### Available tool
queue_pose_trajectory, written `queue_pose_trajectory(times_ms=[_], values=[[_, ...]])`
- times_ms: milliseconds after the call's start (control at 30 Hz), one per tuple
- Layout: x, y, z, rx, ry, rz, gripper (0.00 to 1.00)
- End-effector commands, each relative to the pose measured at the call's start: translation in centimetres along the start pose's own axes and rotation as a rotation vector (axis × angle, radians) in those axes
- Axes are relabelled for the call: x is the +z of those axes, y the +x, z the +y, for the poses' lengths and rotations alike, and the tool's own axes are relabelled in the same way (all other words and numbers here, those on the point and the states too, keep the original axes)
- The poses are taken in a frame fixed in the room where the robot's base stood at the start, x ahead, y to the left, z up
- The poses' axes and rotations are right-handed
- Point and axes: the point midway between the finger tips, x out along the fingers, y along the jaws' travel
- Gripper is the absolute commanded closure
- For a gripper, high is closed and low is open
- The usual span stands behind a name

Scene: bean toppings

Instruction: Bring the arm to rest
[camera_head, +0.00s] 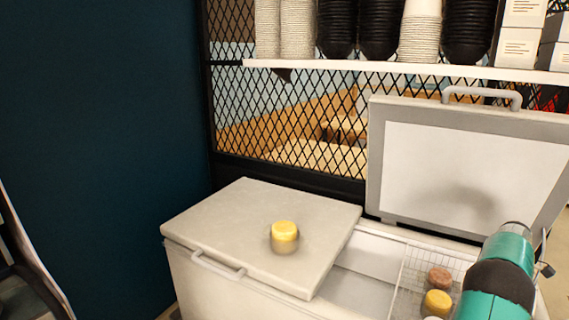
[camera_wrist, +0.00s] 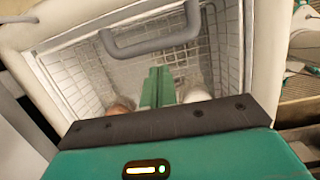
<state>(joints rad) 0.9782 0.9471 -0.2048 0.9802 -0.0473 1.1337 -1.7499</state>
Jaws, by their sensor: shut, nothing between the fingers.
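My arm (camera_head: 497,278) reaches in from the lower right in the head view, over the open right side of the white chest freezer (camera_head: 215,283). In the wrist view my gripper (camera_wrist: 158,82) has its green fingers together with nothing between them. It is above the wire basket (camera_wrist: 88,78) inside the freezer. A brownish tub (camera_wrist: 121,103) and a pale tub (camera_wrist: 197,94) are partly hidden behind the gripper's dark edge. The fingertips do not clearly show in the head view.
A yellow-topped tub (camera_head: 284,236) stands on the freezer's closed left lid (camera_head: 230,215). The right lid (camera_head: 470,170) is raised. Brown (camera_head: 439,279) and yellow (camera_head: 437,303) tubs sit in the basket. A shelf (camera_head: 400,68) with stacked cups runs above. A dark panel (camera_head: 100,150) stands left.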

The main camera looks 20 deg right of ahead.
Motion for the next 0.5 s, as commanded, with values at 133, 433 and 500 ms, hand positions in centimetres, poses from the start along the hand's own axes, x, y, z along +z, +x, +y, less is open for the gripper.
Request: queue_pose_trajectory(times_ms=[133, 433, 500], values=[[-6.0, -7.3, -0.8, 0.062, 0.078, 0.041, 1.0], [-17.2, -19.6, -6.9, 0.146, 0.241, 0.156, 1.0], [-19.6, -22.1, -9.1, 0.16, 0.275, 0.188, 1.0]])
